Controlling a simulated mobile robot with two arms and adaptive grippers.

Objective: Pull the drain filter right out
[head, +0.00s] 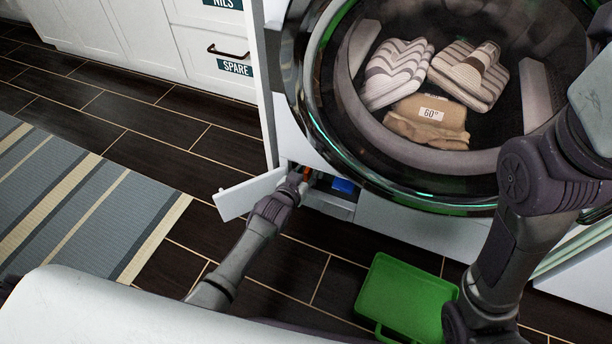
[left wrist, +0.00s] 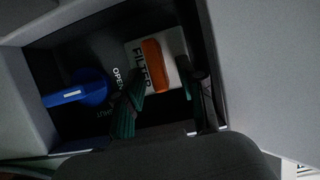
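The drain filter's orange grip (left wrist: 157,65) stands upright on a white plate marked FILTER (left wrist: 141,62) inside a dark recess low in the washer. A bit of the orange also shows in the head view (head: 306,173). My left gripper (head: 294,182) is at the recess opening. In the left wrist view my left gripper (left wrist: 160,75) is open, with one finger on each side of the orange grip and gaps visible between them. Whether the fingertips reach past the grip's face is unclear. My right arm shows at the right of the head view, but its gripper is not visible.
A blue lever (left wrist: 75,94) beside the filter, near OPEN lettering, points left. The recess's white flap (head: 248,193) is swung open. The washer's round door ring (head: 313,85) overhangs the recess. A green case (head: 405,298) lies on the floor; a striped rug (head: 75,200) is left.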

